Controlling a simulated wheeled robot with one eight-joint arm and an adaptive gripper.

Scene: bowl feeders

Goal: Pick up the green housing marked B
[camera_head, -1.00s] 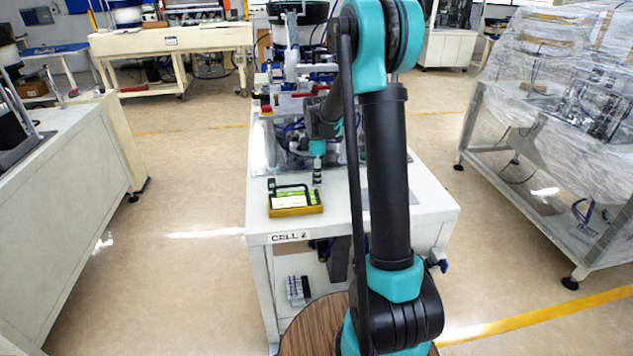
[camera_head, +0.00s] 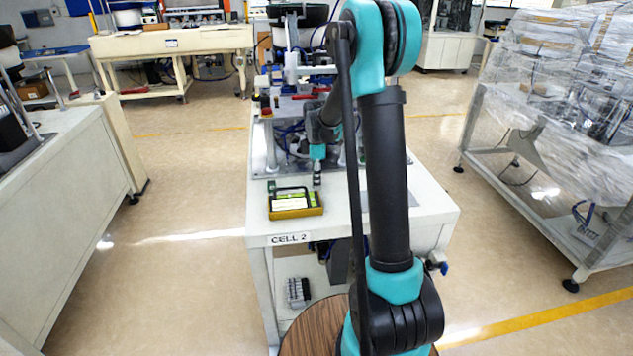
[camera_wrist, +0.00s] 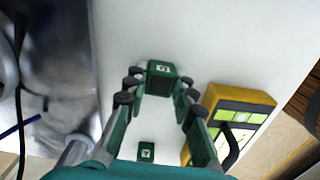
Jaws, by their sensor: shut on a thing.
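In the wrist view, my gripper (camera_wrist: 160,82) is shut on a small dark green housing (camera_wrist: 162,67) with a pale mark on its face; the mark is too small to read surely. The fingertips touch it on both sides. A second small green block (camera_wrist: 146,151) with a pale mark shows lower down, between the fingers. In the head view, my gripper (camera_head: 317,180) is low over the white table (camera_head: 360,240), and no housing can be made out at its tips.
A yellow device (camera_head: 296,212) with a green and white face and a black handle stands on the table, close to my gripper; it is also at the right in the wrist view (camera_wrist: 262,97). Metal machinery (camera_head: 285,145) stands behind.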

